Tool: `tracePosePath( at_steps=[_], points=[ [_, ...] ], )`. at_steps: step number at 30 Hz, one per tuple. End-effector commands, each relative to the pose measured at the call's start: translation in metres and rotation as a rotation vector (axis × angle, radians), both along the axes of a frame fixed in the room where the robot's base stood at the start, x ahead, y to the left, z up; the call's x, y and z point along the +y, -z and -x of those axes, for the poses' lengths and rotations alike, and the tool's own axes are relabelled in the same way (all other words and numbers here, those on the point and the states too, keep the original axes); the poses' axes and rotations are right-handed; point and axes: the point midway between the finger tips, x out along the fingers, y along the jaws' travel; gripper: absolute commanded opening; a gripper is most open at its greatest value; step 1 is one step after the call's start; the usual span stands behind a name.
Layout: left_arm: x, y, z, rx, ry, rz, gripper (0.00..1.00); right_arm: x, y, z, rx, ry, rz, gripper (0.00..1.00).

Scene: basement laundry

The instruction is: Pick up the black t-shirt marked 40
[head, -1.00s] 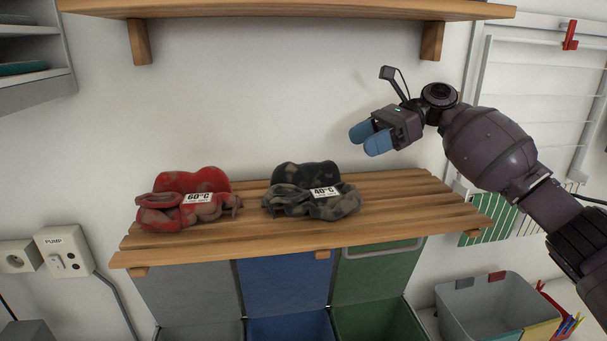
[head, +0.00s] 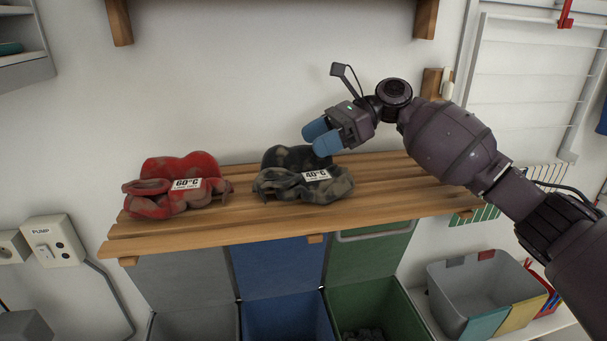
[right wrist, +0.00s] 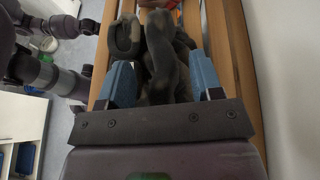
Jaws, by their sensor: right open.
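The black t-shirt marked 40 (head: 295,186) lies crumpled on the slatted wooden shelf (head: 400,195). It is black with grey-brown patches and carries a white 40°C label. My right gripper (head: 319,138) is open and empty, with blue fingers, just above and behind the right part of the shirt in the head view. In the right wrist view the dark shirt (right wrist: 163,60) shows ahead of and between the two blue fingers (right wrist: 163,85); I cannot tell whether they touch it. My left gripper is not in view.
A red garment with a 60°C label (head: 178,188) lies on the shelf to the left. Grey, blue (head: 275,265) and green bins (head: 375,300) stand below. A grey basket (head: 480,290) is at the lower right. The shelf's right end is bare.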

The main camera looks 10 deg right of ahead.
Motion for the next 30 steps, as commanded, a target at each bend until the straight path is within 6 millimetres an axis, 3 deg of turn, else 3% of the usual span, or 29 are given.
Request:
tracePosePath(
  at_steps=[6,14,25,30],
  points=[
    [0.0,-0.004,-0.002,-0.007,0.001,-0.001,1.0,0.019,0.008,0.002,0.001,0.001,-0.001,0.6],
    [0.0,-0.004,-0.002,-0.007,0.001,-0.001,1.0,0.021,0.009,0.002,0.0,0.002,-0.001,0.6],
    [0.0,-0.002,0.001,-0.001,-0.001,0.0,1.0,0.02,0.009,0.002,0.0,0.002,0.0,0.03],
    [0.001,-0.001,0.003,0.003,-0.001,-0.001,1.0,0.02,0.008,0.002,-0.001,0.002,-0.001,0.0]
  ],
)
